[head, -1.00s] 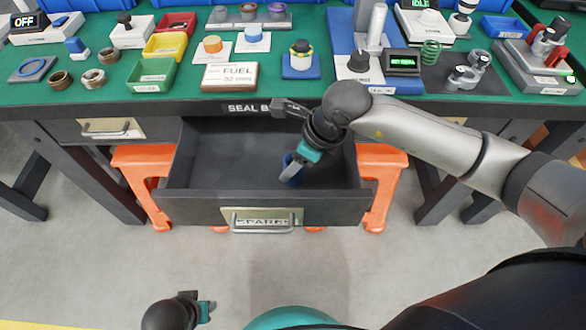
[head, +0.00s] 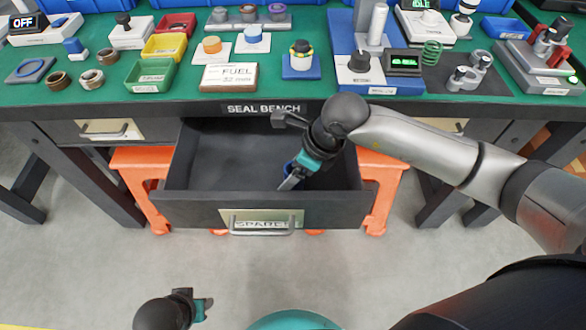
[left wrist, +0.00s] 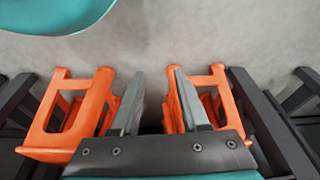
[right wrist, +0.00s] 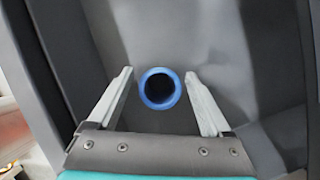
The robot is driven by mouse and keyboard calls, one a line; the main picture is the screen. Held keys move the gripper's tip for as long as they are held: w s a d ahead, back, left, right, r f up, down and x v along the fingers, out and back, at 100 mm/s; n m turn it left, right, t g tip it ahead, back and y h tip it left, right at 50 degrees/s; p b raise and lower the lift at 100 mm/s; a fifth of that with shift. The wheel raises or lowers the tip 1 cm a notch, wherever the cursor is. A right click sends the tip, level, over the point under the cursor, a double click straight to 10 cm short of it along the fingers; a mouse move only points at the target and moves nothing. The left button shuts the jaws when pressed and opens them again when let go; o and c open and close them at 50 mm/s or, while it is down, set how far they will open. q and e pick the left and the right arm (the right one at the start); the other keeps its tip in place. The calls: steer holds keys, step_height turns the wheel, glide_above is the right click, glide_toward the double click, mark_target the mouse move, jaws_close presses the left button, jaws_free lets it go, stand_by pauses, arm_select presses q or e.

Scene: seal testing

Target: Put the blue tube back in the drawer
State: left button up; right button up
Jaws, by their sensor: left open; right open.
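The blue tube (right wrist: 160,89) is inside the open drawer. In the right wrist view I look into its round open end, between my right gripper's fingers (right wrist: 160,82), with a gap on each side. In the head view only a little blue of the tube (head: 289,167) shows beside my right gripper (head: 291,181), which is open and inside the drawer. The drawer (head: 187,208) is pulled out under the bench, with a front plate and handle. My left gripper (head: 205,307) is open and empty, low over the floor; its fingers also show in the left wrist view (left wrist: 156,75).
The green bench top (head: 110,95) above the drawer is crowded with trays, blocks and fixtures. Orange stools or supports (head: 380,190) stand under the bench on both sides of the drawer.

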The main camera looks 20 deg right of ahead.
steer(key=shift+r, duration=0.15)
arm_select(q)
steer(key=s+a+f+p, duration=0.3)
steer(key=s+f+p, duration=0.1)
steer(key=f, duration=0.4)
steer(key=shift+s+f+g+p, duration=0.2)
steer(key=shift+s+g+p, duration=0.1)
steer(key=shift+s+g, duration=0.15)
arm_select(e)
steer(key=v, duration=1.2)
steer(key=shift+c, duration=0.3)
